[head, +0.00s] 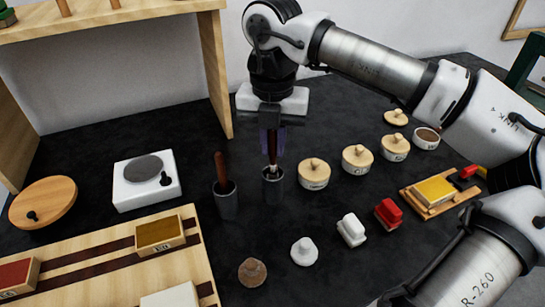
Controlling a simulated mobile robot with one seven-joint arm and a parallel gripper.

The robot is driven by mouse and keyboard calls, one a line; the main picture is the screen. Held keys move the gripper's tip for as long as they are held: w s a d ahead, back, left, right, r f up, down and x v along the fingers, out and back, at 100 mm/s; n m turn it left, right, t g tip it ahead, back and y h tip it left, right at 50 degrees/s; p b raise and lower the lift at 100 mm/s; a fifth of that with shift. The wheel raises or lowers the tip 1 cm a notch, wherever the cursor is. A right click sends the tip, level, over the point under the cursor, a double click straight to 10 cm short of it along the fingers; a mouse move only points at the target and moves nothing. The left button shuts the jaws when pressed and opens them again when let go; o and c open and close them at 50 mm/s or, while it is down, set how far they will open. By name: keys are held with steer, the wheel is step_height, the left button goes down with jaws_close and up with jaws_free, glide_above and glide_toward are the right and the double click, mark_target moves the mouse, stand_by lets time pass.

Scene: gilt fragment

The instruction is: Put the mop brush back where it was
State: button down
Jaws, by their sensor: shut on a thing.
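My gripper (272,143) points straight down near the middle of the head view. It is shut on a brush with a dark reddish-brown handle (272,157), presumably the mop brush. The brush is upright, and its lower end is at the mouth of a dark grey cup (273,193), seemingly inside it. I cannot see its bristles or tell whether it touches the cup's bottom. A second brush (220,168) with a similar brown handle stands, tilted slightly, in another dark cup (227,206) just to the left.
Lidded round jars (314,174) run back to the right of the cups. Small knobbed pieces (304,252) and red and white blocks (351,230) stand in front. A hotplate (146,181) and wooden rack (90,250) are left. A wooden shelf (217,75) stands behind.

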mark_target(272, 171)
steer(key=shift+f, duration=2.2)
steer(key=shift+f, duration=0.2)
steer(key=c, duration=1.4)
jaws_free()
steer(key=shift+r, duration=0.15)
steer(key=shift+r+p, duration=0.25)
steer(key=shift+p, duration=0.1)
step_height(272, 171, up, 12)
steer(key=shift+f+b, duration=0.15)
steer(key=shift+b, duration=0.35)
